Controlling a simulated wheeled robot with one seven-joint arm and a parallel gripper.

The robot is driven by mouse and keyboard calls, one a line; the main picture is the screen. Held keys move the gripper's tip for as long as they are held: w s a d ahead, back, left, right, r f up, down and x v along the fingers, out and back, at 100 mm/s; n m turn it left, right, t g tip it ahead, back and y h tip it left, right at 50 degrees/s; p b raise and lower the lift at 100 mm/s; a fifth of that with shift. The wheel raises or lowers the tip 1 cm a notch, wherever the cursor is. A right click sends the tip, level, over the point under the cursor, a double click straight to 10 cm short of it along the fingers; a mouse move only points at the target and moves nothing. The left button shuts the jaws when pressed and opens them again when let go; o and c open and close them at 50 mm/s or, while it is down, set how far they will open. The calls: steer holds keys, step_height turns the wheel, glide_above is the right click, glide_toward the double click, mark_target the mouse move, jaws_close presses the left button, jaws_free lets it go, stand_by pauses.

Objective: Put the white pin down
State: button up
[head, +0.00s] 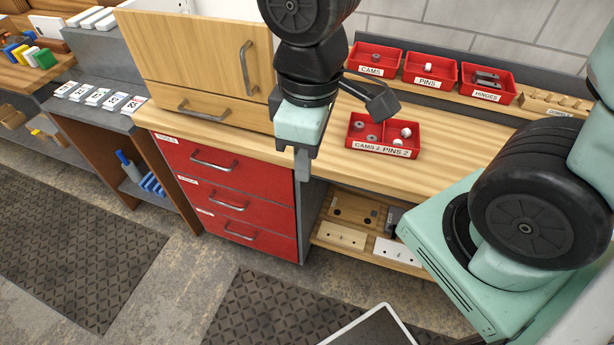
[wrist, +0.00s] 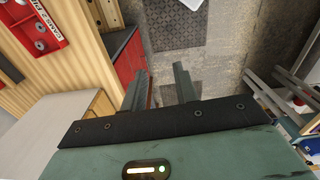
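Two small white pins (head: 405,132) lie in the right compartment of the red two-part tray (head: 383,152) labelled CAMS 2 and PINS 2, on the wooden worktop. Grey cams (head: 372,138) lie in its left compartment. My gripper (head: 302,165) points down at the worktop's front edge, left of the tray and apart from it. In the wrist view my gripper (wrist: 160,88) is open, with nothing between its fingers. The tray (wrist: 62,18) also shows at the top left there, with grey cams in it. I see no white pin in my gripper.
Red bins labelled CAMS (head: 371,71), PINS (head: 427,82) and HINGES (head: 484,96) stand on the raised back shelf. A wooden cabinet (head: 200,60) stands left of my gripper. Red drawers (head: 230,195) are below the worktop. The worktop around the tray is clear.

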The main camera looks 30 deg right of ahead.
steer(key=shift+m, duration=0.6)
steer(key=s+a, duration=0.2)
steer(key=s, duration=0.2)
steer(key=shift+s+a+r, duration=0.4)
steer(key=shift+f, duration=0.1)
steer(key=shift+f, duration=0.15)
